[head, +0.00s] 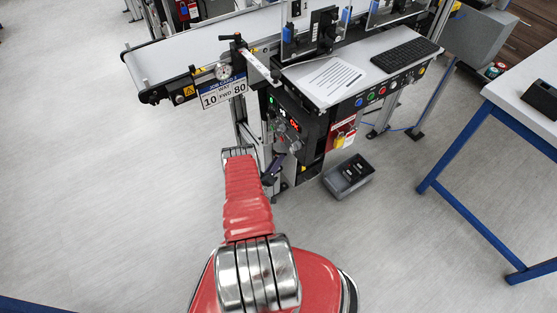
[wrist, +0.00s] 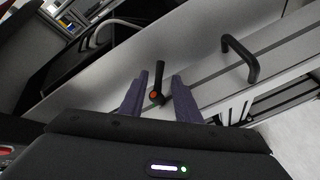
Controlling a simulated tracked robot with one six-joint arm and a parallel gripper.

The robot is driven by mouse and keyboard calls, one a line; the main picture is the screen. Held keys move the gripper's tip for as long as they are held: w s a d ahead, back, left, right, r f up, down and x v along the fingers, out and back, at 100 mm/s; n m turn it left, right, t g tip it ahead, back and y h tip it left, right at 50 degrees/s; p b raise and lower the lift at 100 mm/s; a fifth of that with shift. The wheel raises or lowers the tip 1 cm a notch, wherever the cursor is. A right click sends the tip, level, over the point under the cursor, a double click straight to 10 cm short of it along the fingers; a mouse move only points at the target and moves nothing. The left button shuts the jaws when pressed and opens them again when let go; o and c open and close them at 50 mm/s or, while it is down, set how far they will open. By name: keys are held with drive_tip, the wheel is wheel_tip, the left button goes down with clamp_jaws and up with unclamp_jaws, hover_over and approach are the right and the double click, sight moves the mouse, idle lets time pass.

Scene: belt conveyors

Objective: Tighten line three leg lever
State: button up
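A small black clamp lever with an orange-red button (wrist: 155,96) sits on a grey aluminium leg profile in the wrist view. Its handle points up the picture. My gripper (wrist: 160,77) is open, with one dark purple finger on either side of the lever and a visible gap on both sides. In the head view my gripper (head: 272,170) is low beside the conveyor's leg, under the control panel. The lever cannot be made out there. The sign on this conveyor (head: 223,93) shows 10 and 80; its line number is not legible.
A black bar handle (wrist: 240,58) stands on the profile to the right of the lever. The control panel (head: 295,125) overhangs my gripper. A dark box (head: 348,176) lies on the floor to the right. A blue-legged table (head: 465,135) stands further right. The left floor is clear.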

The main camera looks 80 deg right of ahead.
drive_tip(key=shift+x, duration=0.85)
clamp_jaws()
